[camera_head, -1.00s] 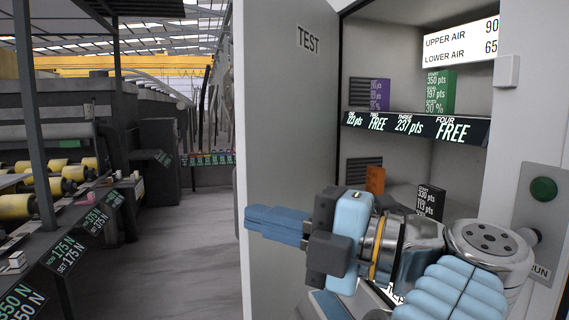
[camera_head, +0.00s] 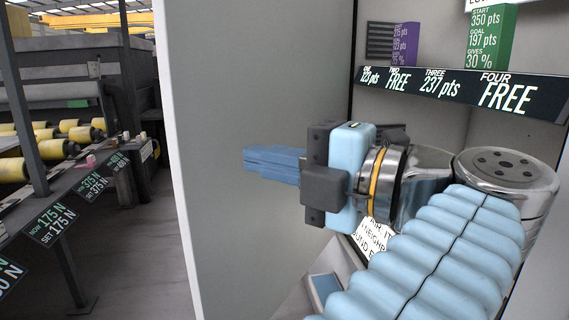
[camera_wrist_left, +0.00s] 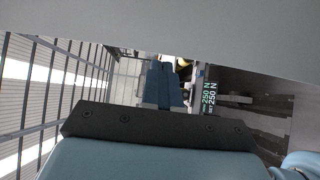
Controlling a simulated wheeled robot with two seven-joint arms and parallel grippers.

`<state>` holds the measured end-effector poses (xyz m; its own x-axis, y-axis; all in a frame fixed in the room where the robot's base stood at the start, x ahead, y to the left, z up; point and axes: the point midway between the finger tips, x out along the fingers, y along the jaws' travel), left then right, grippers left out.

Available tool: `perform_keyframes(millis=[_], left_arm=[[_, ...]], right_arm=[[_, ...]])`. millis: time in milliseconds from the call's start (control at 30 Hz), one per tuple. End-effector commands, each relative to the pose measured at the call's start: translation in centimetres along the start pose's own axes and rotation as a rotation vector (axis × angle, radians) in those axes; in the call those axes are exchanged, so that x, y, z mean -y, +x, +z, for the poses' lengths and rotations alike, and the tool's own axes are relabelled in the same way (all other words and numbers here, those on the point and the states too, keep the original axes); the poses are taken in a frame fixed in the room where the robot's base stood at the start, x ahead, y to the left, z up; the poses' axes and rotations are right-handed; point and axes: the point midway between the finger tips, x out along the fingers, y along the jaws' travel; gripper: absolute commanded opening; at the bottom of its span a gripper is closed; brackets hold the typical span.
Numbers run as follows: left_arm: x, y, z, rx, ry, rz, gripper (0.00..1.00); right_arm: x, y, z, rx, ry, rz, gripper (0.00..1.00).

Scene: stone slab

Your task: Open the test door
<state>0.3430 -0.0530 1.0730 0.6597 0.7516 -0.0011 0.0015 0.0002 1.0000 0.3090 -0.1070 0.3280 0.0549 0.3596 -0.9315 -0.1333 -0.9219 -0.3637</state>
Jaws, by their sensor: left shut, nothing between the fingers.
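The test door (camera_head: 255,75) is a tall pale grey panel standing open at the left of a cabinet, and the shelves inside are in plain view. My left gripper (camera_head: 246,160) has its blue fingers together and empty, pointing left across the door's face. I cannot tell whether the fingertips touch it. In the left wrist view the shut fingers (camera_wrist_left: 163,85) show at the middle, and a plain grey surface, probably the door (camera_wrist_left: 150,22), crosses the top. No handle is visible. My right gripper is out of view.
A cabinet shelf (camera_head: 460,92) carries a purple box (camera_head: 405,43) and a green box (camera_head: 489,38). Left of the door's edge is open grey floor (camera_head: 140,265). Beyond it stands a machine with yellow rollers (camera_head: 50,145) and dark number signs (camera_head: 50,223).

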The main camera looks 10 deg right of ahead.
Motion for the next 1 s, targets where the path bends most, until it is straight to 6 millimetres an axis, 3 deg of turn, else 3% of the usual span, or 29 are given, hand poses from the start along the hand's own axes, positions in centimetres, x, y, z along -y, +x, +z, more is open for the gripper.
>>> perform_keyframes(millis=[200, 400, 600, 1000], left_arm=[[0.0, 4.7, -0.1, -0.002, 0.0, 0.0, 0.0], [-0.1, 7.6, 0.0, 0.0, -0.001, 0.001, 0.0], [0.0, 8.7, 0.0, 0.0, -0.001, 0.001, 0.0], [0.0, 9.0, 0.0, 0.003, -0.001, 0.0, 0.0]], right_arm=[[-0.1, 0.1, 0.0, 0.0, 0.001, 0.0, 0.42], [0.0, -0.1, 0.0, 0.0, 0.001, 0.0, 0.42], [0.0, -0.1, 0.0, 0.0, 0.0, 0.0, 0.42], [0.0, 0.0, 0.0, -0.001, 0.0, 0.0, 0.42]])
